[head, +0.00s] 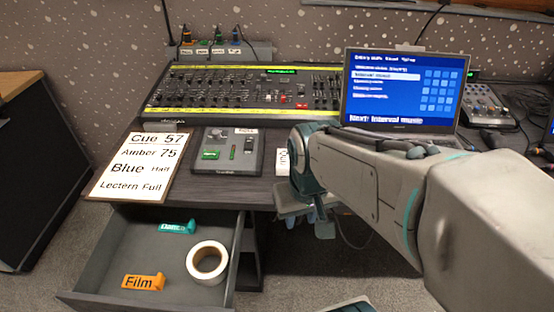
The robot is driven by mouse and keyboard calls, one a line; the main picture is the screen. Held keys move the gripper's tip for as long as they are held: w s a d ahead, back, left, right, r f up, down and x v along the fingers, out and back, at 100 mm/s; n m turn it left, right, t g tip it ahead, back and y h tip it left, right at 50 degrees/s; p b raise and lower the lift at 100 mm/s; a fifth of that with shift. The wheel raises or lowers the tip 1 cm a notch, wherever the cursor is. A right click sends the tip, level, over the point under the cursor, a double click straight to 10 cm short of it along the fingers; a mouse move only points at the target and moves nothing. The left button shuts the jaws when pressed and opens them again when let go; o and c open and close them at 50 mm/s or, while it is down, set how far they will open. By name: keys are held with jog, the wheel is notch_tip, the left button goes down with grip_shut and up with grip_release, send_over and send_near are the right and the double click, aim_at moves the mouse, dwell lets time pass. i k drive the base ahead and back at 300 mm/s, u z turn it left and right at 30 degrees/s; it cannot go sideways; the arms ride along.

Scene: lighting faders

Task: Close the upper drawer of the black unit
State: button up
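An open dark grey drawer (113,251) is pulled well out toward me from a dark unit (248,262) under the desk.
On the desk (200,190) are a cue sheet (135,165), a small control box (227,152), a lighting console (245,92) and a laptop (403,92). A black cabinet (40,160) stands at the left. Carpet (345,265) is open in front of the desk.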

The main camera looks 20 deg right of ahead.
aim_at(130, 242)
jog(key=u, duration=0.5)
jog(key=k, duration=1.2)
jog(key=u, duration=0.3)
jog(key=i, duration=0.8)
jog(key=z, duration=0.15)
jog(key=k, duration=0.3)
jog(key=u, duration=1.1)
